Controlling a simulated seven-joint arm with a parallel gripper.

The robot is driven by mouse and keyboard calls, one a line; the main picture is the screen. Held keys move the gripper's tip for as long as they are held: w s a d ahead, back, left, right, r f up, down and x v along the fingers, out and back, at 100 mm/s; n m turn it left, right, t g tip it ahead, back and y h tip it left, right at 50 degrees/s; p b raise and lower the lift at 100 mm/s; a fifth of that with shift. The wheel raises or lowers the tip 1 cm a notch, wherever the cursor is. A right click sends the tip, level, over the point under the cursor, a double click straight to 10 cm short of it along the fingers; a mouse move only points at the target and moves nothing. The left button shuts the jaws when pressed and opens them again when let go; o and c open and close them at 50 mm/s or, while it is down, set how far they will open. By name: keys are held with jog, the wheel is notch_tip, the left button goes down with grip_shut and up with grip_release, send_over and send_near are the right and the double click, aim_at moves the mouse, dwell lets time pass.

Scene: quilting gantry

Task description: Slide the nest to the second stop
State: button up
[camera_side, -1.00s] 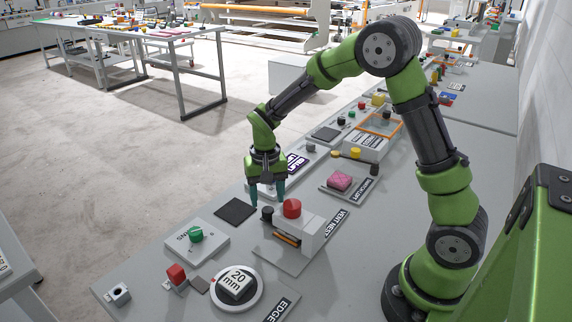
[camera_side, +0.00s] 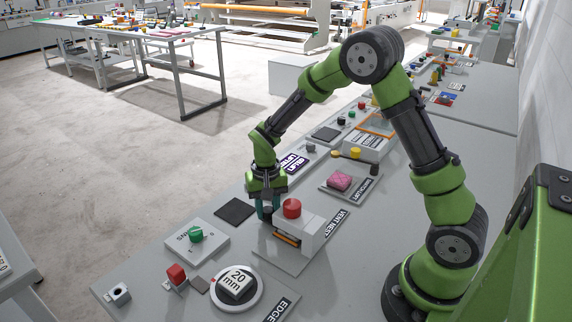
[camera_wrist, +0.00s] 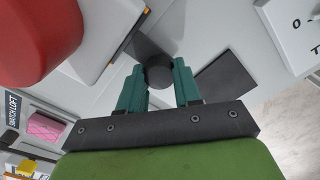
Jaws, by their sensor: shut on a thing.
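The vent nest station is a light grey block (camera_side: 318,232) on a flat plate (camera_side: 268,258) labelled VENT NEST. A red dome (camera_side: 292,208) tops it, and an orange strip (camera_side: 287,240) shows in its front slot. My gripper (camera_side: 267,214) points down at the block's left end, its teal fingers shut on a black knob. In the wrist view, the dark round knob (camera_wrist: 157,72) sits between the two fingertips of my gripper (camera_wrist: 159,78). I cannot make out any stop marks.
A dark square pad (camera_side: 235,210) lies left of my gripper. A plate with a green knob (camera_side: 196,235), a red button block (camera_side: 177,275) and a round 20 mm dial (camera_side: 237,287) stand nearer. A pink block (camera_side: 339,181) sits behind, on the swatch loft plate.

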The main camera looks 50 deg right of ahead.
jog(key=shift+a, duration=0.1)
grip_shut()
jog(key=shift+a, duration=1.75)
jog(key=o, duration=1)
grip_release()
jog(key=shift+d, duration=0.1)
notch_tip(320, 180, up, 17)
jog(key=s+r+n+t, duration=0.1)
jog(key=s+r+t, duration=0.1)
jog(key=s, duration=0.4)
jog(key=s+a+r+n+t+y, duration=0.1)
jog(key=s+r+t, duration=0.1)
jog(key=s, duration=0.3)
jog(key=s+r+n+t+y, duration=0.1)
jog(key=s+t, duration=0.2)
jog(key=s, duration=0.3)
jog(key=shift+s+a+r+n, duration=0.25)
jog(key=shift+s+r+n, duration=0.05)
jog(key=shift+r+n, duration=0.1)
